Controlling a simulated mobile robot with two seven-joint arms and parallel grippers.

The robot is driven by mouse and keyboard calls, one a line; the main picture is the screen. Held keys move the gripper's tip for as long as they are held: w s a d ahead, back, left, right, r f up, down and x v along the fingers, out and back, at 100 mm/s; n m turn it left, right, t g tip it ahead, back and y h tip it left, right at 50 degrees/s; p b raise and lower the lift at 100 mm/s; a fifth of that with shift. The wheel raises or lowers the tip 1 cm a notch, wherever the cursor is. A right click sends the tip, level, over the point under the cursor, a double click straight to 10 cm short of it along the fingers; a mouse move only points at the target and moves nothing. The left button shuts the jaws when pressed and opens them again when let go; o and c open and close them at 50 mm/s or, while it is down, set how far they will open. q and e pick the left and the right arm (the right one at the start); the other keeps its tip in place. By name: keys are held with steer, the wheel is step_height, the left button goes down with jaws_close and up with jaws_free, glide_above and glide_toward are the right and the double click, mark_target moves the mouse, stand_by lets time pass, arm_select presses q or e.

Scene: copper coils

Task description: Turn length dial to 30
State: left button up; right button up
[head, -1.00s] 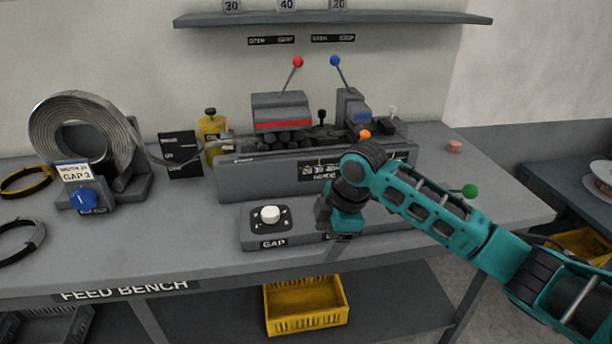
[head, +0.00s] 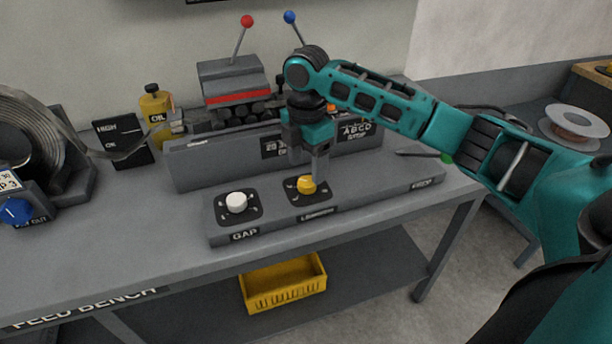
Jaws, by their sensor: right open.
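The length dial is a yellow knob (head: 306,185) on a dark square plate, with a partly legible label below it on the front of the grey control panel (head: 350,200). My right gripper (head: 308,168) points down just above and behind the yellow knob, with its fingers open. One finger reaches down beside the knob's right side; I cannot tell if it touches. The marks around the dial are too small to read. My left gripper is not in view.
A white gap dial (head: 236,202) sits left of the yellow knob on the same panel. Behind stands the grey machine with a red-knobbed lever (head: 247,21) and a blue-knobbed lever (head: 290,17). A yellow oil bottle (head: 155,104) is at left. A yellow crate (head: 285,285) is below.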

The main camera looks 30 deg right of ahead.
mark_target(306, 181)
steer(key=shift+f, duration=2.15)
steer(key=shift+c, duration=0.2)
steer(key=c, duration=1)
